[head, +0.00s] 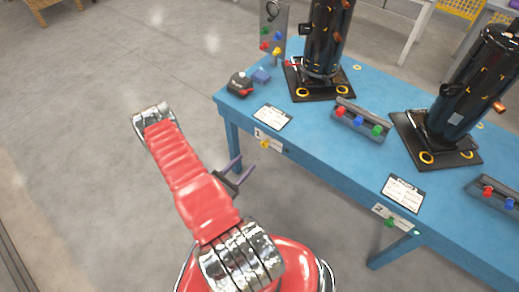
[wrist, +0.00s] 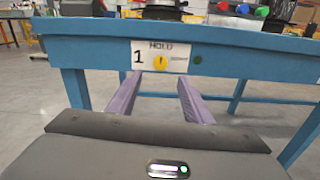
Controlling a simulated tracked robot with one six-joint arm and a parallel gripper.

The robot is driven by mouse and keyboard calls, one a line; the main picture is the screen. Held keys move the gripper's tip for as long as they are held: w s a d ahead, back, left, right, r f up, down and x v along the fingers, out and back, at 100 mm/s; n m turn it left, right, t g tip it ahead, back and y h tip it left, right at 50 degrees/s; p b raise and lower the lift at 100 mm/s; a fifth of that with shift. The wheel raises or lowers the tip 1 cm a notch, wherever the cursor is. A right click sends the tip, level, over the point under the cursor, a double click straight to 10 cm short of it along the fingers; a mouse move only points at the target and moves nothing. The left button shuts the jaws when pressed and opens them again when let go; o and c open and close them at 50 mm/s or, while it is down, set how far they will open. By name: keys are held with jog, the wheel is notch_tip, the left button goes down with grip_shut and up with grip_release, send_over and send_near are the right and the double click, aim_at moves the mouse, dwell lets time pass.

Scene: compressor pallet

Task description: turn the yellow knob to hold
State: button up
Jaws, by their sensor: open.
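The yellow knob (wrist: 161,62) sits on a white plate (wrist: 143,54) on the front edge of the blue table. The plate reads 1, with HOLD printed above the knob. A small light mark shows on the knob, but its exact pointing is too small to tell. In the head view the knob (head: 265,144) shows small at the table's near edge. My gripper (wrist: 158,77) is open and empty, its two purple fingers apart, below and in front of the plate, touching nothing. In the head view my gripper (head: 242,169) is left of and below the knob.
The blue table (head: 330,155) carries black cylinders (head: 327,40) on dark bases, button boxes (head: 360,119) and cards. A dark green dot (wrist: 197,60) is right of the plate. A second plate (head: 397,219) with a green knob is further right. Floor left of the table is clear.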

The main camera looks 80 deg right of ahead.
aim_at(263, 145)
jog(key=shift+x, duration=5.45)
jog(key=c, duration=1)
jog(key=shift+n, duration=0.6)
jog(key=o, duration=1)
jog(key=v, duration=1.4)
